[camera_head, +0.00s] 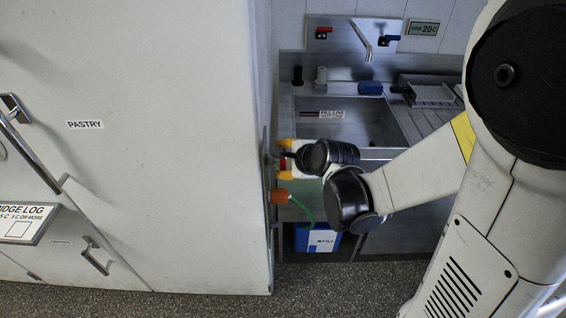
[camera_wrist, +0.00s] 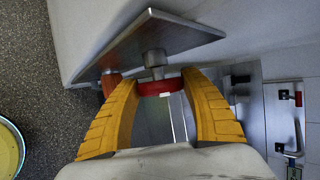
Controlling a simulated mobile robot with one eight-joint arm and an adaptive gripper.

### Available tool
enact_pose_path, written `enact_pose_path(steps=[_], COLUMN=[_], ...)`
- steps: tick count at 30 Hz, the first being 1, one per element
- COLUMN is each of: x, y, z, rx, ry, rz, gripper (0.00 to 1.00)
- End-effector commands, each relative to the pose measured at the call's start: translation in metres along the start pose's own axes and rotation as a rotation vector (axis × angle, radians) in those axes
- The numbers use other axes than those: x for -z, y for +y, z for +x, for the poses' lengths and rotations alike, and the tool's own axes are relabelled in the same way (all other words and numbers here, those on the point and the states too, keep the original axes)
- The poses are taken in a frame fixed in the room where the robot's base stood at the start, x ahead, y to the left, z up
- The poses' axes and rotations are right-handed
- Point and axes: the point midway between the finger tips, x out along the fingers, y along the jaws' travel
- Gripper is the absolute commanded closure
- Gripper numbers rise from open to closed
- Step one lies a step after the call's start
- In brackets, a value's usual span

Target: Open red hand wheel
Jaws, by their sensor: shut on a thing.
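The red hand wheel (camera_wrist: 160,87) sits on a short metal stem in front of a flat metal plate (camera_wrist: 165,35) on the side of the white wall. My gripper (camera_wrist: 161,80) has its yellow fingers on either side of the wheel and is shut on it. A white mark shows on the wheel's rim. In the head view, only a small red part of the wheel (camera_head: 283,163) shows between the fingers, and my wrist hides the rest.
An orange-red fitting (camera_head: 279,197) with a green hose (camera_head: 301,208) hangs just below the wheel. A blue and white box (camera_head: 318,240) stands beneath. A steel sink (camera_head: 348,123) with a tap (camera_head: 365,42) lies behind. A white cabinet (camera_head: 170,170) fills the left.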

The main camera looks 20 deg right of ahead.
Motion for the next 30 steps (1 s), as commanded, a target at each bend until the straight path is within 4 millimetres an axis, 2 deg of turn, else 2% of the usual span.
enact_pose_path(steps=[14,15,16,26,30], x=[-0.0002,-0.0001,-0.0001,0.0000,0.0001], y=[0.0000,0.0000,0.0000,0.0000,0.0000], z=[-0.0001,-0.0001,-0.0001,-0.0008,-0.0094], rx=[0.013,0.013,0.013,0.013,0.013], ry=[0.000,0.000,0.000,0.000,0.000], rz=[-0.006,-0.006,-0.006,-0.005,-0.005], gripper=[0.77,0.35,0.25,0.24,0.24])
